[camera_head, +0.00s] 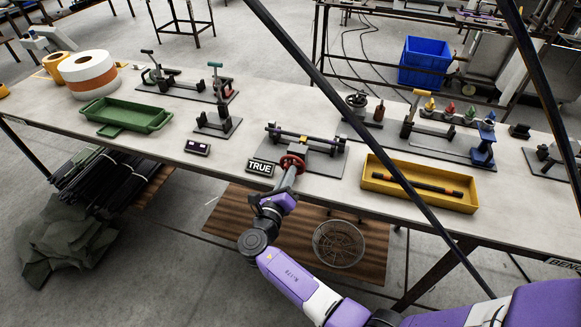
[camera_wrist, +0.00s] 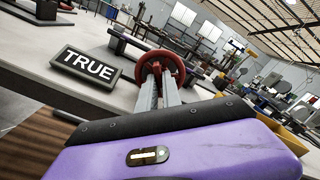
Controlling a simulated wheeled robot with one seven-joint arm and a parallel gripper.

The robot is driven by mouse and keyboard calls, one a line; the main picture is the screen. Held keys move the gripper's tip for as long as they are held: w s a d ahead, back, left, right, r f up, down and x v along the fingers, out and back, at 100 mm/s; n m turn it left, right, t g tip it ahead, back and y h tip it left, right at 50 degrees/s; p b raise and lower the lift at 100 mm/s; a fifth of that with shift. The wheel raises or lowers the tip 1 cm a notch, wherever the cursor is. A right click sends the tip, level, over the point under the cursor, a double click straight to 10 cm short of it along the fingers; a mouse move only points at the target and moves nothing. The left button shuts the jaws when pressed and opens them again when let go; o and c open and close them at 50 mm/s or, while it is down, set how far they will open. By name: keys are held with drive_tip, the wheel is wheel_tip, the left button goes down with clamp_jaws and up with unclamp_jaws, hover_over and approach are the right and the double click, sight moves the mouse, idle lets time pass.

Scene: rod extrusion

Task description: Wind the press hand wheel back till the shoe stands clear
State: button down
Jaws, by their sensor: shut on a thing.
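The press (camera_head: 307,142) sits on a dark base plate near the front edge of the bench, with a dark bar lying across it. Its red hand wheel (camera_head: 292,164) faces the bench's front edge. My gripper (camera_head: 288,177) reaches up to the wheel from the front and is shut on it. In the wrist view the two grey fingers of my gripper (camera_wrist: 158,92) meet the lower part of the red wheel (camera_wrist: 161,68). The shoe is too small or hidden to make out, so its gap cannot be told.
A black TRUE sign (camera_head: 260,168) stands just left of the wheel. A yellow tray (camera_head: 420,199) with a dark rod is to the right, and a green tray (camera_head: 126,114) to the left. Other fixtures (camera_head: 217,120) stand behind. A wire basket (camera_head: 338,244) is below the bench.

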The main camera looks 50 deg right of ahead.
drive_tip(key=shift+n, duration=1)
drive_tip(key=shift+n, duration=1)
drive_tip(key=shift+n, duration=1)
drive_tip(key=shift+n, duration=1)
